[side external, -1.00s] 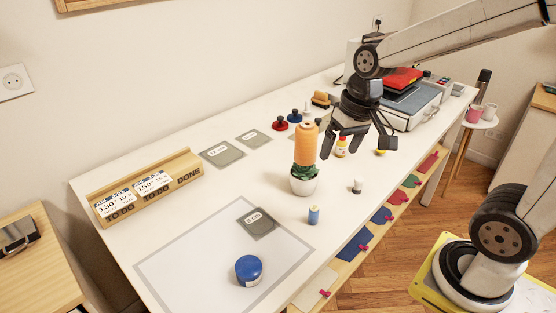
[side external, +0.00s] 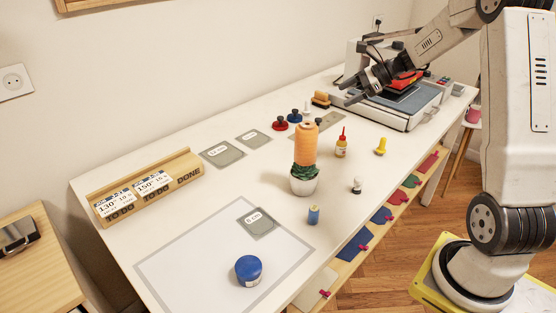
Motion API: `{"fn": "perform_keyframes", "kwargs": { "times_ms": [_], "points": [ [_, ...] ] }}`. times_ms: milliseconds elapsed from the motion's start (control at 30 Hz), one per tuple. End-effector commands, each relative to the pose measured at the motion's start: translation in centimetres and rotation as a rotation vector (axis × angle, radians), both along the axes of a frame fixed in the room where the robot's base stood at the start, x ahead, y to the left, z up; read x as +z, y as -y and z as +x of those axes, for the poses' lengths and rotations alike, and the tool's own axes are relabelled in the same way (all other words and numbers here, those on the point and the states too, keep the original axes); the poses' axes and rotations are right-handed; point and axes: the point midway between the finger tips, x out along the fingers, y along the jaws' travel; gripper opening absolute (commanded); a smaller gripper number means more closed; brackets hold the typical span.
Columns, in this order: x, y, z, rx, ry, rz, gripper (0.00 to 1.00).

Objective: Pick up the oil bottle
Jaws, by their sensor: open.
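The oil bottle (side external: 341,144), small and yellow with a red tip and a pale label, stands upright on the white table, right of the orange thread cone. My gripper (side external: 342,92) is at the back of the table, above and behind the bottle, near the heat press. It is open, apart from the bottle, and I see nothing between its fingers.
The heat press (side external: 402,110) fills the back right.

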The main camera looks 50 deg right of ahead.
Motion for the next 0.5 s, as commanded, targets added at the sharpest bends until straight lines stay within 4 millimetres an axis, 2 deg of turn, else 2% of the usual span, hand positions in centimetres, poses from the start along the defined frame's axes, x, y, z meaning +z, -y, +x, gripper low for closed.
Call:
{"fn": "perform_keyframes", "kwargs": {
  "times_ms": [33,100,367,500],
  "points": [
    [-0.2,1.7,0.0,-0.058,0.007,0.047,0.94],
    [-0.2,3.6,0.0,-0.129,0.019,0.109,0.94],
    [-0.3,9.9,-0.8,-0.336,0.071,0.303,0.94],
    [-3.1,10.0,-0.7,-0.342,0.071,0.316,0.94]
  ]
}}
